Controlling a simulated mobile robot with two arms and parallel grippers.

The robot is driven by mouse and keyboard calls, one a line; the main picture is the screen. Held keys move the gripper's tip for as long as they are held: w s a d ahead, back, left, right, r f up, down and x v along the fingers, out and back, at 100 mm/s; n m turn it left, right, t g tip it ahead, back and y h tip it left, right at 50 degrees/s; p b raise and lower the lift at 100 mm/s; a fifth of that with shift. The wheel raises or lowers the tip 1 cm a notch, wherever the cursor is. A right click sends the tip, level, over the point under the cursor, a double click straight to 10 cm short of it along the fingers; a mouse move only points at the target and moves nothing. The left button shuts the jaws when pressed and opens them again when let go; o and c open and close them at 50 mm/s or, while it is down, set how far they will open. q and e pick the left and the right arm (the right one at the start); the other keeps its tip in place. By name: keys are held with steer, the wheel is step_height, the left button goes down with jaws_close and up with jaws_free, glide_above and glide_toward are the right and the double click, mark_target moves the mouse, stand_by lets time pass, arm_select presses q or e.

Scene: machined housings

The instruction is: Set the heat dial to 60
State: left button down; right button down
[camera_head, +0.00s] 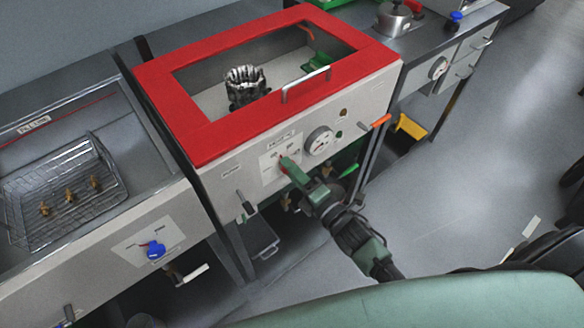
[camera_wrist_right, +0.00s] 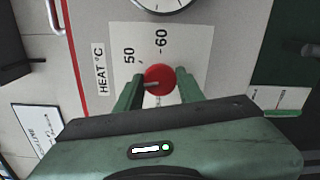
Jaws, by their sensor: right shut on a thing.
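The heat dial (camera_wrist_right: 160,76) is a round red knob on a white scale plate, and it shows between my right gripper's fingers in the right wrist view. The marks 50 and 60 and the label "HEAT °C" are printed beside it. A pale bar shows on the knob's lower left, but I cannot tell which mark the dial points to. My right gripper (camera_wrist_right: 158,88) is shut on the dial. In the head view my right gripper (camera_head: 287,164) is at the scale plate (camera_head: 268,168) on the red-topped machine's front, hiding most of the dial. My left gripper is not in view.
A round gauge (camera_head: 320,141) sits just right of the plate. The red lid frame (camera_head: 190,137) has a metal handle (camera_head: 305,84) above it. An orange lever (camera_head: 380,120) sticks out at right. A blue knob (camera_head: 155,250) is on the left unit.

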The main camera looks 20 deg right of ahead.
steer(key=m+p, duration=0.4)
steer(key=m, duration=1.6)
steer(key=shift+f+m, duration=0.1)
steer(key=shift+m, duration=0.2)
stand_by(0.4)
steer(key=c, duration=0.9)
jaws_free()
steer(key=v, duration=0.7)
steer(key=shift+s+d, duration=0.2)
steer(key=shift+s, duration=0.15)
